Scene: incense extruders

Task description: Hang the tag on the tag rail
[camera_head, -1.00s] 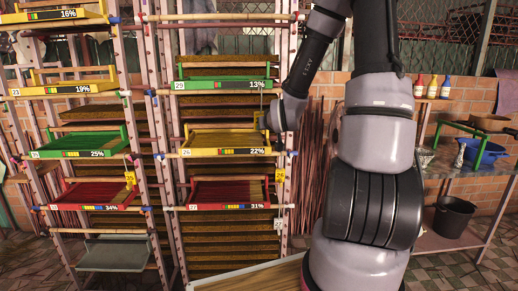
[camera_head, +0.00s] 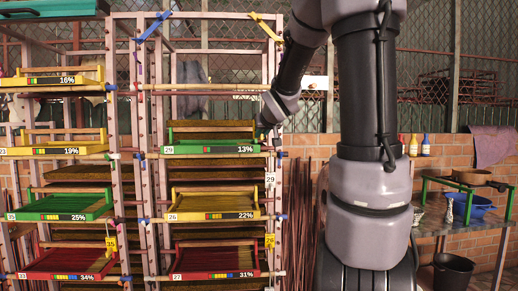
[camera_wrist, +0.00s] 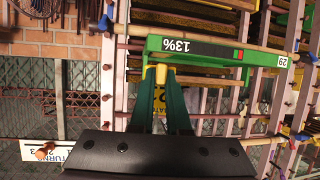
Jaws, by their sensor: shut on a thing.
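In the wrist view my gripper (camera_wrist: 163,75) has dark green fingers closed on a yellow tag (camera_wrist: 158,98). Part of its dark lettering shows between the fingers; the rest is hidden. In the head view my gripper (camera_head: 264,130) is at the right post of the middle rack, near the green 13% tray (camera_head: 210,150), and the tag cannot be made out. A white strip with lettering (camera_wrist: 40,150) lies at the lower left of the wrist view. A white plate (camera_head: 315,82) also shows right of the rack in the head view; I cannot tell whether either is the tag rail.
Yellow tags hang on the left rack (camera_head: 111,244) and the middle rack (camera_head: 270,241). A white 29 tag (camera_head: 271,178) hangs below my gripper. More trays, such as the yellow 22% tray (camera_head: 215,205), fill the rack. A bench (camera_head: 455,222) stands at right.

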